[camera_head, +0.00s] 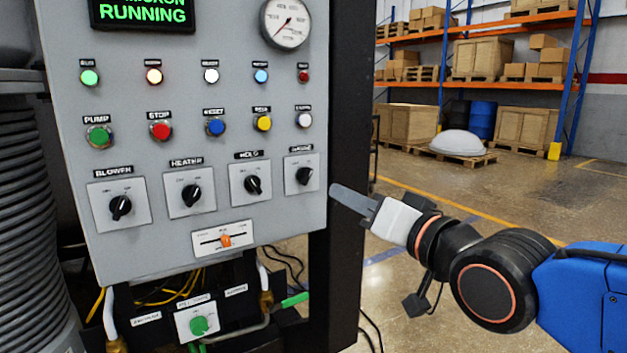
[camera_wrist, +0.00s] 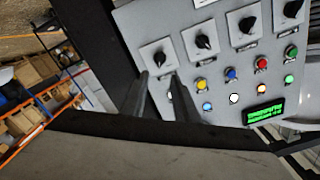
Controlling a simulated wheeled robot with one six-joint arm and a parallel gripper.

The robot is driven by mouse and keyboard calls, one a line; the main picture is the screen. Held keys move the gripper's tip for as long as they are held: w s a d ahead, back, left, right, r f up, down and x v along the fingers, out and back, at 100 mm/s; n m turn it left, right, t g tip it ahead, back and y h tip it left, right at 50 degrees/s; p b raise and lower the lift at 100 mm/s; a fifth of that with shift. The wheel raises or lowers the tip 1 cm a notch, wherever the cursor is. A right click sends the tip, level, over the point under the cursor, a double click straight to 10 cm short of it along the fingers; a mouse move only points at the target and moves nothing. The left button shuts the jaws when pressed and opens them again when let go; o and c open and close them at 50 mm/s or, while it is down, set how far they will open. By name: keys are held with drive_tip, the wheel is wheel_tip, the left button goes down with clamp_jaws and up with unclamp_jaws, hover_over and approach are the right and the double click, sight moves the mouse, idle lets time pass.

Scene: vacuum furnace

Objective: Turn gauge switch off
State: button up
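The gauge switch (camera_head: 304,175) is a black rotary knob on a white square plate, the rightmost of the switch row on the grey control panel. Its small position marks are too blurred to read. In the wrist view the gauge switch (camera_wrist: 158,57) shows just beyond my fingertips. My gripper (camera_head: 337,192) is to the right of the switch and slightly lower in the head view, apart from the knob. In the wrist view my gripper (camera_wrist: 159,75) has its two grey fingers apart with nothing between them.
The hold switch (camera_head: 253,184) is the neighbouring knob on the left, with the heater (camera_head: 191,194) and blower (camera_head: 120,206) knobs beyond. Buttons and lamps sit above, and an orange slider (camera_head: 225,240) below. A dark post (camera_head: 345,120) stands at the panel's right edge. Floor at right is open.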

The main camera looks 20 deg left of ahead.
sight(309, 177)
drive_tip(key=x, duration=1.3)
clamp_jaws()
